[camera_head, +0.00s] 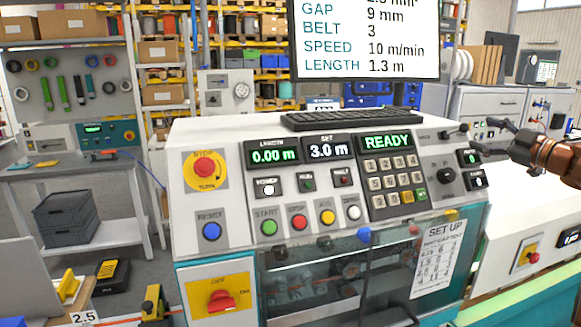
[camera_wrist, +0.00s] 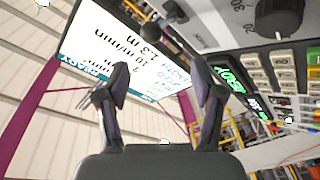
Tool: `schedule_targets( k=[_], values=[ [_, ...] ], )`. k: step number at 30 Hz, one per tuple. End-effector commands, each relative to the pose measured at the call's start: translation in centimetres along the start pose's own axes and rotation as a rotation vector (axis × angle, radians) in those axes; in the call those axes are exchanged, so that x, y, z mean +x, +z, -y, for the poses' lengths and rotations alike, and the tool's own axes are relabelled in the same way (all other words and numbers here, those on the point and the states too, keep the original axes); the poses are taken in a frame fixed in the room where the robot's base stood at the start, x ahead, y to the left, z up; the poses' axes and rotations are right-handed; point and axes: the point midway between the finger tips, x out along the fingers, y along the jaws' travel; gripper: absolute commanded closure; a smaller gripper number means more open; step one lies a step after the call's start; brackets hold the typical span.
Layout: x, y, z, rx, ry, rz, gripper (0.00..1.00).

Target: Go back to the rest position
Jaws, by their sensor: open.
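My gripper (camera_head: 484,136) is at the right side of the head view, with its fingers spread and nothing between them. It is in front of the right part of the control panel (camera_head: 222,160), near a small lever and a black knob (camera_head: 443,174). In the wrist view my gripper (camera_wrist: 160,75) also shows two dark fingers apart and empty. Behind them are the tilted monitor (camera_wrist: 125,45) and part of the panel with its keypad (camera_wrist: 262,75). The panel displays read 0.00 m, 3.0 m and READY.
A black keyboard (camera_head: 350,119) lies on top of the machine. A clear guard (camera_head: 330,275) covers the machine's front. A red rotary switch (camera_head: 221,301) and a red emergency button (camera_head: 204,167) are at left. Shelves and a bench (camera_head: 75,168) stand behind.

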Motion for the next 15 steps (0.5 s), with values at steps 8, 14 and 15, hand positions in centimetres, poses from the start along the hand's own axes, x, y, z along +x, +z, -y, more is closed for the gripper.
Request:
schedule_targets(
  k=[8,14,15],
  values=[
    [3.5,-3.4,-4.5,0.055,0.339,0.143,0.33],
    [2.8,-3.6,-4.3,0.163,0.524,0.312,0.33],
    [2.6,-3.5,-3.8,0.19,0.551,0.349,0.33]
  ],
)
